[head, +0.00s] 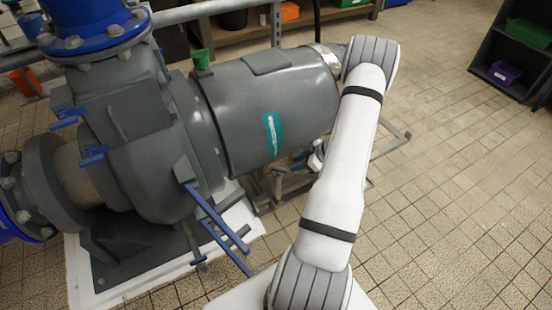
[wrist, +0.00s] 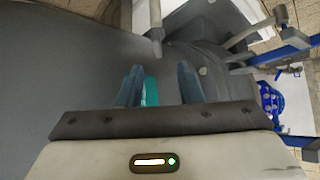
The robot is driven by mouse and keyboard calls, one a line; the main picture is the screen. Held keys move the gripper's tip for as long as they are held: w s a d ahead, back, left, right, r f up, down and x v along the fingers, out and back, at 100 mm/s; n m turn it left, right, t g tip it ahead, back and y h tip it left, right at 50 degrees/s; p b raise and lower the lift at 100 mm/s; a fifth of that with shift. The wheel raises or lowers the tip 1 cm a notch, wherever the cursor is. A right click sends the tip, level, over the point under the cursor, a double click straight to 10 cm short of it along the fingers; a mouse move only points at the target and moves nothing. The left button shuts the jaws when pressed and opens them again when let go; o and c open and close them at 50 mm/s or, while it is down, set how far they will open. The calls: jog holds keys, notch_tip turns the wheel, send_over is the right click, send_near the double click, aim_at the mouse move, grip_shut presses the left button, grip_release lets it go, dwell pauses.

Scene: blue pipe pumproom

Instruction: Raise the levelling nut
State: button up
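I cannot make out a levelling nut for certain in either view. In the wrist view a short grey rod with a narrower tip (wrist: 155,32) stands out just beyond my gripper; I cannot tell whether it carries the nut. My gripper (wrist: 159,82) has its two blue-grey fingers apart, with nothing held between them. A teal patch (wrist: 151,92) shows in the gap between the fingers. In the head view the gripper is mostly hidden behind my white arm, beside the motor.
The big grey motor (head: 270,100) with a teal label (head: 271,132) and the pump (head: 135,150) fill the left. Blue bars (head: 218,225) stick out low at the front. A dark shelf (head: 515,55) stands at the far right. The tiled floor (head: 460,170) right of my arm is clear.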

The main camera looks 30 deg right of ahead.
aim_at(279, 169)
jog(key=b+x, duration=0.1)
jog(key=x, duration=0.3)
jog(key=b+x, duration=0.2)
jog(key=x, duration=0.2)
jog(key=shift+w+r, duration=0.1)
jog(key=shift+w, duration=0.25)
jog(key=shift+c, duration=0.4)
grip_shut()
